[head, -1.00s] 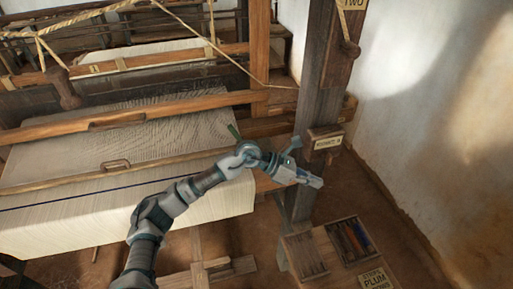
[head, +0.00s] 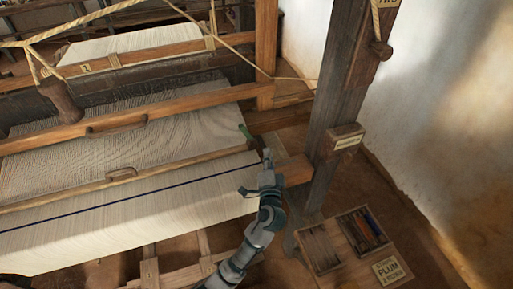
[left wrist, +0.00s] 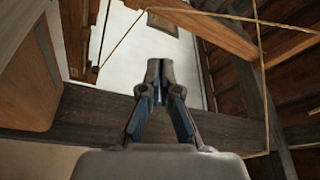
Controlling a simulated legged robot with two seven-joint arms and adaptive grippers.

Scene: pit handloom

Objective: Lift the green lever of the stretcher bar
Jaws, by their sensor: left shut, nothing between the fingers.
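The stretcher bar (head: 70,194) is a thin wooden rod lying across the pale cloth in the head view. The green lever (head: 246,133) is a small green piece at the right end of this bar, tilted up to the left. My left gripper (head: 266,154) is shut and empty, just right of and slightly below the lever in the picture. I cannot tell whether it touches the lever. The gripper also shows in the left wrist view (left wrist: 158,68), fingertips together, with no lever visible there. My right gripper is in no view.
A dark wooden post (head: 340,95) with a label block (head: 343,138) stands right of the gripper. A divided box (head: 345,240) with a PLUM label (head: 391,270) sits at lower right. The loom beam (head: 190,104) and a rope (head: 235,52) cross behind the cloth.

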